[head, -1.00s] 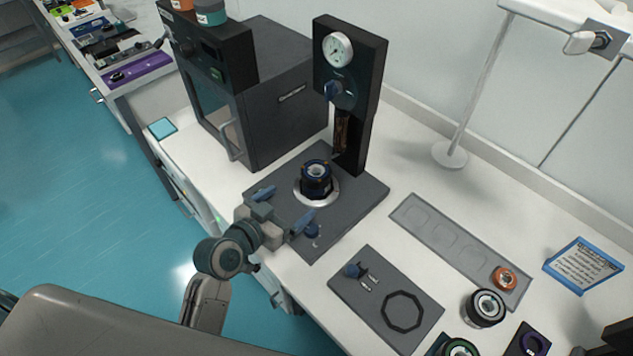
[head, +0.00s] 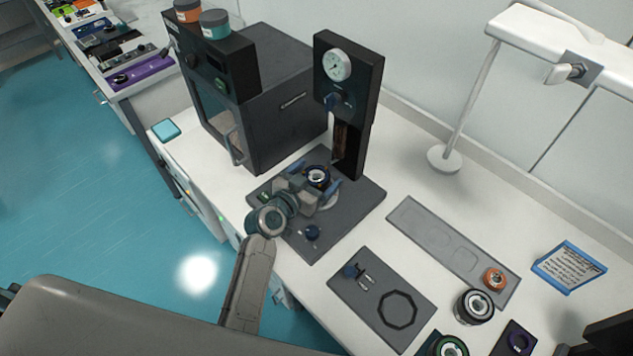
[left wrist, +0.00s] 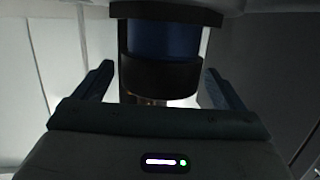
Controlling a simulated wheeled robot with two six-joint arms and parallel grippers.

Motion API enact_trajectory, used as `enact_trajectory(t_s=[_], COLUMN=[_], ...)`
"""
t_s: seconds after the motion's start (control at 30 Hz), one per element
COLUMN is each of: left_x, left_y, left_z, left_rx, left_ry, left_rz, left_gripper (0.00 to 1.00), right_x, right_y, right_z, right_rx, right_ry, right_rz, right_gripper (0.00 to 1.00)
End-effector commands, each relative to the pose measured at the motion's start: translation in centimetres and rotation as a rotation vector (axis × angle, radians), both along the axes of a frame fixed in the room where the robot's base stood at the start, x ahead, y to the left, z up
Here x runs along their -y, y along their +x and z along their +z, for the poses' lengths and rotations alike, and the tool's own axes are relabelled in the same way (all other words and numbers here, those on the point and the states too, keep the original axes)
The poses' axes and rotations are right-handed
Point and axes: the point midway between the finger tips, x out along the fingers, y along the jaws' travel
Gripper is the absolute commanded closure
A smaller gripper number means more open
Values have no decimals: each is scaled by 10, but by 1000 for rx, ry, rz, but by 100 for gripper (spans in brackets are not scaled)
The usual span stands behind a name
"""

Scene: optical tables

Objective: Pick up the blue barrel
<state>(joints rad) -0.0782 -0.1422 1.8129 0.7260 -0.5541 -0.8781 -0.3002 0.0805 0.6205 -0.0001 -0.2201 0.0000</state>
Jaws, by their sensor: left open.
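The blue barrel (head: 318,176) is a dark cylinder with a blue band and a light ring on top. It stands upright on the round silver seat of the press-like device with a gauge. My left gripper (head: 325,190) is at the barrel, its two blue fingers open on either side of it. In the left wrist view the barrel (left wrist: 160,60) shows between the spread fingers (left wrist: 158,90), with a visible gap on each side. The lower part of the barrel is partly hidden by my gripper in the head view. My right gripper is not seen.
The gauge column (head: 348,105) rises just behind the barrel, and a black oven-like box (head: 275,95) stands to the left. A grey plate with an octagon outline (head: 398,310), a long grey tray (head: 440,238) and several ring-shaped parts lie to the right.

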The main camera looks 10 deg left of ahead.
Motion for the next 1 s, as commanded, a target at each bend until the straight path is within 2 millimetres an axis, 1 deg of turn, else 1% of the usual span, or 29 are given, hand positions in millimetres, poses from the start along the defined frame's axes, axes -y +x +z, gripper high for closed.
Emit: enact_trajectory(t_s=[0.1, 0.27, 0.3, 0.37, 0.4, 0.47, 0.53, 0.6, 0.83, 1.0], left_x=[2, 2, 2, 2, 2, 2, 2, 1, 1, 2], left_y=[4, 4, 4, 4, 4, 4, 4, 4, 4, 4], left_z=[-2, -2, -2, -2, -2, -2, -2, -1, 0, 9], left_rx=[-1, -1, -1, -1, -1, -1, -1, 1, 0, 1], left_ry=[0, 0, 0, 0, 0, 0, 0, 0, 1, 0], left_rz=[0, 0, 0, 0, 0, 0, 0, 0, 0, 0], left_gripper=[9, 9, 13, 25, 32, 44, 58, 65, 66, 66], right_x=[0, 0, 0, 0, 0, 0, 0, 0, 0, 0], right_y=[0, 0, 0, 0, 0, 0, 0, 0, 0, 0], right_z=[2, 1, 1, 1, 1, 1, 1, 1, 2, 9], right_rx=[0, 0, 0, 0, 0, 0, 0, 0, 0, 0], right_ry=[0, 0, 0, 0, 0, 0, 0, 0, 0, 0], right_rz=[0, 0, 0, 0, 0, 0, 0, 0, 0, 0], right_gripper=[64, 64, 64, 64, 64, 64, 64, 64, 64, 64])
